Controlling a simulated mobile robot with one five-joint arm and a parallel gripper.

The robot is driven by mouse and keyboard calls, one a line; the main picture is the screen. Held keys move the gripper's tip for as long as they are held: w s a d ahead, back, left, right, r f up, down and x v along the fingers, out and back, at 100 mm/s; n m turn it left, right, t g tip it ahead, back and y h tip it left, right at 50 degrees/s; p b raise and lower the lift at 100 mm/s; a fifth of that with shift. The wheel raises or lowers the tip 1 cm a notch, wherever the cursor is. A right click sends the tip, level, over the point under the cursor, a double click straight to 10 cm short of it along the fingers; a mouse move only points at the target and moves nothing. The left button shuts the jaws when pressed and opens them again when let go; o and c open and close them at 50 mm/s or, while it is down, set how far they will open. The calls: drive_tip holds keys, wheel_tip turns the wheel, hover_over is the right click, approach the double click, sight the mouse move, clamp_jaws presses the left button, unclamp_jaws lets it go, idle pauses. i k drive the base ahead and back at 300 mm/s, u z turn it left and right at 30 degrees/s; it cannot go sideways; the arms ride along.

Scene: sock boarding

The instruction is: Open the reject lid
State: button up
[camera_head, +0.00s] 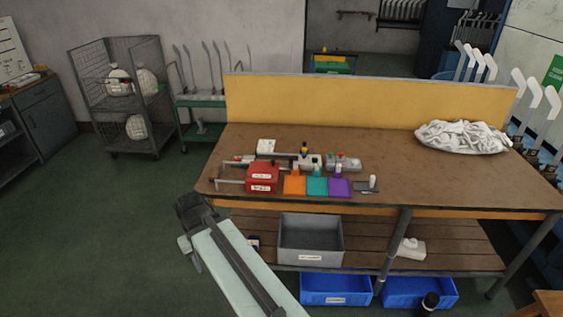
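A small red box (262,179) with white labels sits near the front left edge of the workbench. I take it for the reject box, but the label text is too small to read. Its top looks closed. Thin grey bars stick out to its left. My arm reaches up from the bottom of the view, and my gripper (192,207) is a dark shape off the bench's left front corner. It is apart from the red box, to its lower left. Its fingers are too small and dark to tell open from shut.
The brown workbench (400,165) has a yellow back panel. Orange (294,185), teal (316,186) and purple (339,187) pieces lie right of the red box. White cloth (462,137) is piled at right. A grey bin (310,240) stands below. The green floor at left is clear.

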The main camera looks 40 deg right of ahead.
sight(258, 171)
drive_tip(key=k, duration=0.65)
drive_tip(key=z, duration=0.85)
drive_tip(key=i, duration=1)
drive_tip(key=u, duration=0.05)
